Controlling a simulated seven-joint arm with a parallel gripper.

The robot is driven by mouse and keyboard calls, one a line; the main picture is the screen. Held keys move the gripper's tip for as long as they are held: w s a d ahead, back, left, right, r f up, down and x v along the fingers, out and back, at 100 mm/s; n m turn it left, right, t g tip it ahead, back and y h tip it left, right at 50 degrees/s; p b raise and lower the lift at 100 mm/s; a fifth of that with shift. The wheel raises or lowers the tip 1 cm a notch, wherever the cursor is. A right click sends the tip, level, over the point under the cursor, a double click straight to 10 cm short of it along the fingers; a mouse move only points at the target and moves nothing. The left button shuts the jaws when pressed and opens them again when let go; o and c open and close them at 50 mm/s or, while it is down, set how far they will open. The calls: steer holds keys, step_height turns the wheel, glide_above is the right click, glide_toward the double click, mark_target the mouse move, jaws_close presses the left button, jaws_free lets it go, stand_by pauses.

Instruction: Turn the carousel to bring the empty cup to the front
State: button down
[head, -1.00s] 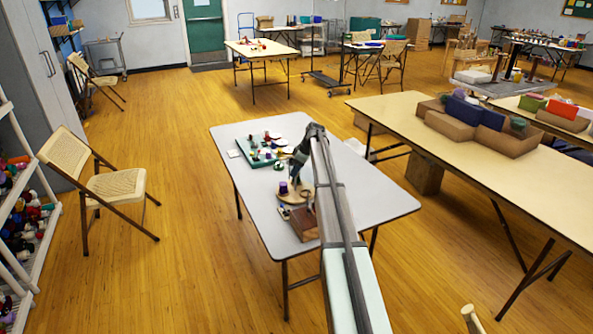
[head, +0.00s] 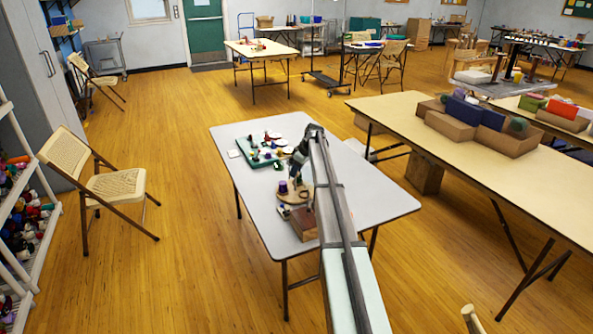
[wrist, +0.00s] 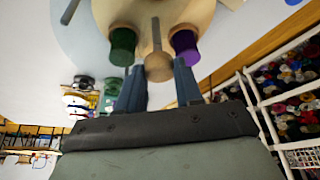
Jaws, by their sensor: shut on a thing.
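The carousel is a round tan disc (wrist: 197,14), seen from close up at the top of the wrist view. A green cup (wrist: 123,45) and a purple cup (wrist: 185,43) stand at its edge. A wooden peg with a rounded end (wrist: 157,66) lies between these cups. My gripper (wrist: 158,72) has its two blue fingers on either side of that end and is shut on the peg. In the head view the purple cup (head: 283,187) shows on the left of the carousel, and my arm hides much of the disc. I cannot see into the cups.
The carousel is on a grey table (head: 360,200). A green tray (head: 262,158) with small items lies behind it, and a brown box (head: 304,224) is in front. The table's right side is clear. A shelf of colourful spools (wrist: 290,75) shows in the wrist view.

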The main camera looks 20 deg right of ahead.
steer(key=shift+s+a+m+t+h, duration=0.1)
steer(key=shift+m+t+h, duration=0.3)
steer(key=shift+m, duration=1.1)
steer(key=shift+a+m+t+h, duration=0.1)
steer(key=shift+m+h, duration=0.6)
steer(key=shift+m, duration=0.8)
steer(key=shift+a+m+h, duration=0.1)
steer(key=shift+m+h, duration=0.45)
steer(key=shift+m, duration=0.85)
steer(key=shift+a+m+h, duration=0.1)
steer(key=shift+m+h, duration=0.45)
steer(key=shift+m, duration=0.85)
steer(key=shift+w+m+g+h, duration=0.1)
steer(key=shift+m+g+h, duration=0.3)
steer(key=shift+m, duration=0.9)
steer(key=shift+w+m+g+h, duration=0.15)
steer(key=shift+m+h, duration=0.35)
steer(key=shift+m, duration=0.8)
steer(key=shift+a+m+g+h, duration=0.15)
steer(key=shift+m+g, duration=0.35)
steer(key=shift+m, duration=0.8)
steer(key=shift+d+m+g+h, duration=0.1)
steer(key=shift+m+g+h, duration=0.25)
steer(key=shift+m, duration=0.95)
steer(key=shift+m+g, duration=0.3)
steer(key=shift+m, duration=0.1)
steer(key=c, duration=0.8)
jaws_free()
steer(key=shift+o, duration=0.2)
